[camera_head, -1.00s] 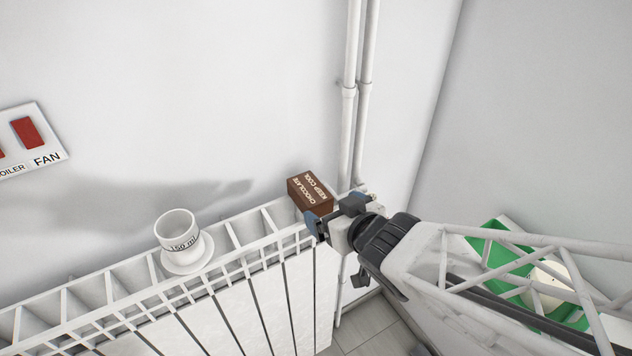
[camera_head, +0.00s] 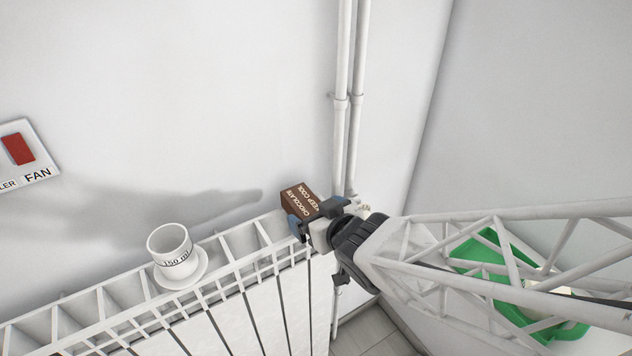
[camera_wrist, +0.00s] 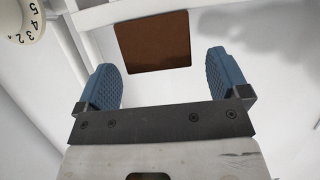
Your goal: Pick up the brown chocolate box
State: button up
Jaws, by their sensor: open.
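The brown chocolate box (camera_head: 303,200), lettered "CHOCOLATE KEEP COOL", sits on top of the white radiator (camera_head: 243,251) at its right end, by the wall. My gripper (camera_head: 315,217) is open at the near right side of the box, and one finger overlaps the box's lower edge in the head view. In the wrist view the box (camera_wrist: 153,42) shows as a plain brown face ahead of the two blue fingers (camera_wrist: 172,80), centred roughly between them. The fingertips appear short of the box or level with its near edge; I cannot tell if they touch it.
A white cup marked 150 ml (camera_head: 170,249) stands on a saucer on the radiator, left of the box. White pipes (camera_head: 348,110) rise behind the box. A numbered dial (camera_wrist: 22,18) is at the wrist view's upper left. A green container (camera_head: 487,258) is at right.

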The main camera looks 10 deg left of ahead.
aim_at(313, 212)
jog(key=shift+x, duration=1.55)
jog(key=c, duration=1.1)
jog(key=shift+r, duration=0.2)
